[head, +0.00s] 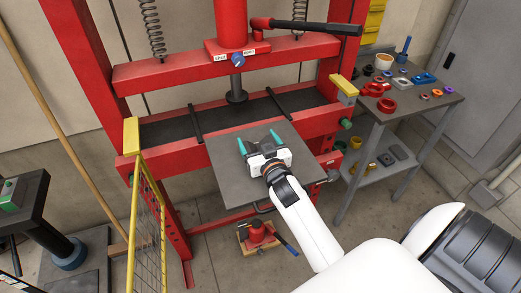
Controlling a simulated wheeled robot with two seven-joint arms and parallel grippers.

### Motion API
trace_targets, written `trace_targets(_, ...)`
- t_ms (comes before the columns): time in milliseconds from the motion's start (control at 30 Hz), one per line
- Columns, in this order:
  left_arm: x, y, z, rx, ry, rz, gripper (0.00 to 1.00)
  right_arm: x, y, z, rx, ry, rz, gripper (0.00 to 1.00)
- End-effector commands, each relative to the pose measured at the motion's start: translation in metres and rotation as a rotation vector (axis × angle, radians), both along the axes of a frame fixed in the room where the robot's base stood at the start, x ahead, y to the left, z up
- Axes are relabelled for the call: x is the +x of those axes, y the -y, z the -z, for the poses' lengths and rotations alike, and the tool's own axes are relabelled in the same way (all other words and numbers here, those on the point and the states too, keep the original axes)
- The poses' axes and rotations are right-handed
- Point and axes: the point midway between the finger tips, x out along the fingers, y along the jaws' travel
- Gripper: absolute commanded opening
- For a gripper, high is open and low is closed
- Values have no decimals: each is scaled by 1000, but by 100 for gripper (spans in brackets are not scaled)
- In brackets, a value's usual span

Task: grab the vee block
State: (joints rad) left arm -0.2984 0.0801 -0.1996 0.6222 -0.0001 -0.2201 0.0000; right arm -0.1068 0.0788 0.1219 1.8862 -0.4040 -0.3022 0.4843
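My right gripper (259,142) is over a flat grey plate (225,176) in front of the red press. Its two teal fingertips are spread apart, and I see nothing between them. I cannot pick out the vee block with certainty. Small grey blocks (386,159) lie on the lower shelf of the side table at the right, and a blue piece (424,78) lies on its top. They are too small to identify, and both are well away from the gripper. My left gripper is not in view.
The red press frame (225,72) stands behind the plate, with a lever handle at its top right. The side table (440,106) holds red rings and small parts. A yellow mesh guard (148,235) stands at left. A small red jack (257,233) is on the floor.

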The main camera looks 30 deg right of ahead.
Motion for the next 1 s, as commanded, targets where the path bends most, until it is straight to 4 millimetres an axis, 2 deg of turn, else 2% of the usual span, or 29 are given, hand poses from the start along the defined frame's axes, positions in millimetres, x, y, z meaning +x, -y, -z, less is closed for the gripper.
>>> trace_targets(33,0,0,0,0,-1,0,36,0,0,1,1,-1,0,56)
trace_targets(200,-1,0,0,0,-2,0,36,0,0,1,1,-2,0,28)
trace_targets(267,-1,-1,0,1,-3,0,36,0,0,1,1,-2,0,20)
trace_targets(567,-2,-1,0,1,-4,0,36,1,0,-8,0,8,-1,20)
trace_targets(667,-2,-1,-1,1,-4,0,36,1,0,-20,-3,12,-2,20)
trace_targets(1000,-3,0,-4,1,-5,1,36,1,0,-79,-3,15,-2,20)
